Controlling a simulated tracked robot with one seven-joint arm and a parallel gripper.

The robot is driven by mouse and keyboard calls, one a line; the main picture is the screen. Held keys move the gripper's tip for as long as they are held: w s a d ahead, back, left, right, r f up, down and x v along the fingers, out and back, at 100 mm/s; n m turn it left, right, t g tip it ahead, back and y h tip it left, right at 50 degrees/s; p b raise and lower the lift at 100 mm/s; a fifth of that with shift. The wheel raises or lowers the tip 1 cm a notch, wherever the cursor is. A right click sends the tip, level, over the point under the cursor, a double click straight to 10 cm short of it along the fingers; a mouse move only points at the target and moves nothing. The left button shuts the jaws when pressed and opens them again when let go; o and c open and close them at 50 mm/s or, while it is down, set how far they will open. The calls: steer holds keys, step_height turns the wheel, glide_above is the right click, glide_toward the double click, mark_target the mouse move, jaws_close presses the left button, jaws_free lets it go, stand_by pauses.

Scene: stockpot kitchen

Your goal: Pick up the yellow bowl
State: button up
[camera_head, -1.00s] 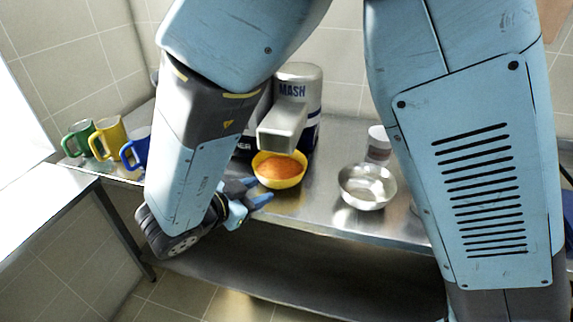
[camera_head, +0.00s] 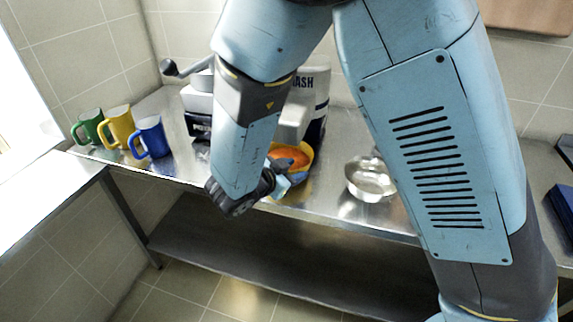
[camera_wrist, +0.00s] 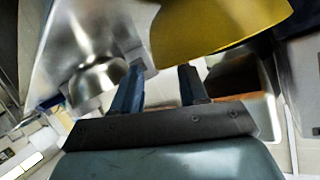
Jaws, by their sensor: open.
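My gripper (camera_head: 286,178) is at the near side of the bowl, low by the counter's front edge. In the wrist view my gripper (camera_wrist: 161,72) shows two blue fingers apart, with no object held between them. I cannot tell whether a finger touches the bowl.
A metal bowl (camera_head: 371,180) is on the right. Green (camera_head: 90,128), yellow (camera_head: 118,126) and blue (camera_head: 151,138) mugs stand at the left. Bare counter (camera_head: 335,208) lies between the two bowls.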

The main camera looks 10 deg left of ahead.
steer(key=shift+x, duration=1.15)
steer(key=shift+c, duration=0.3)
jaws_close()
